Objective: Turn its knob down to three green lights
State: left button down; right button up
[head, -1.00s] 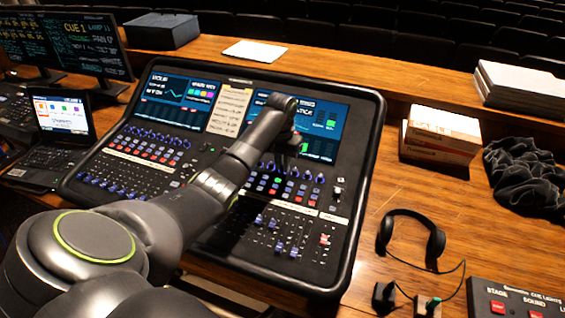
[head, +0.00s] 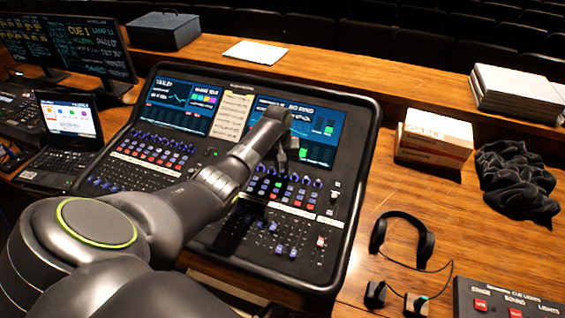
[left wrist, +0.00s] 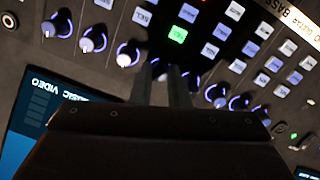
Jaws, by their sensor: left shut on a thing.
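The mixing desk (head: 345,240) is a dark console with screens at its top and rows of blue-ringed knobs. My left gripper (head: 282,168) reaches down to the knob row right of the desk's middle. In the left wrist view its fingers (left wrist: 173,76) are shut on a knob in this row, which they mostly hide. Neighbouring knobs show white-blue light rings, such as one knob (left wrist: 128,54) beside the fingers. A button (left wrist: 177,34) just beyond the fingertips glows green. A small green patch (head: 329,128) shows on the right screen; separate lights cannot be counted.
Headphones (head: 424,245) and a cue-light box (head: 510,303) lie right of the desk. White-and-orange boxes (head: 436,138) and a black cloth (head: 515,180) are farther right. A laptop (head: 68,120) stands on the left. Sliders and buttons surround the gripped knob closely.

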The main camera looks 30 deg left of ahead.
pick_arm(q)
jog(key=shift+r+n+p, duration=0.15)
jog(key=shift+n+p, duration=0.15)
jog(key=shift+n, duration=0.2)
jog(key=shift+w, duration=0.1)
jog(key=c, duration=1.7)
grip_release()
jog(key=r, duration=1.1)
jog(key=s+a+r+b, duration=0.1)
jog(key=r, duration=0.5)
jog(key=shift+a+r, duration=0.1)
jog(key=shift+r, duration=0.05)
